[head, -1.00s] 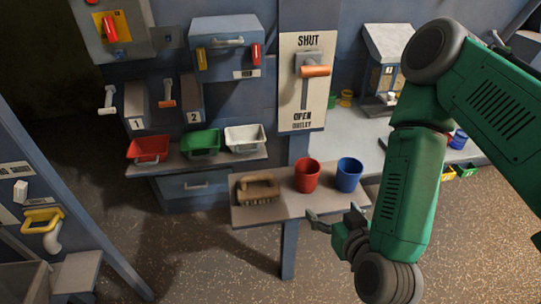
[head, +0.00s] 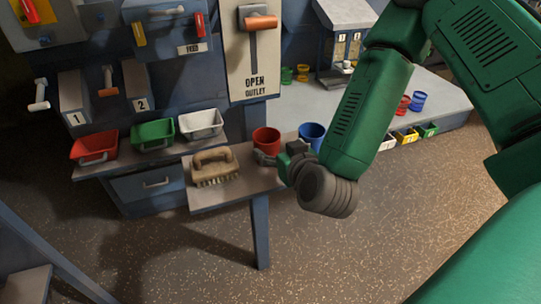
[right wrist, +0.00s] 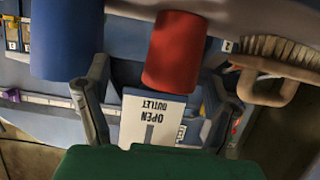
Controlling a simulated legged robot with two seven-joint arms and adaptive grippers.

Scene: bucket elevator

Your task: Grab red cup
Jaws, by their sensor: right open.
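The red cup (head: 266,140) stands upright on a narrow grey shelf (head: 236,190). A blue cup (head: 312,135) stands to its right. My right gripper (head: 275,154) is open in front of the red cup, near the shelf's edge. In the right wrist view the picture is upside down, and the red cup (right wrist: 172,50) lies ahead between the two spread fingers. The blue cup (right wrist: 66,40) is beyond the left finger there. I cannot tell whether a finger touches either cup. My left gripper is not in view.
A scrubbing brush (head: 214,167) lies left of the red cup and shows in the wrist view (right wrist: 275,65). Red, green and white bins (head: 201,124) sit on a shelf further left. An outlet lever panel (head: 251,60) stands behind. The floor in front is clear.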

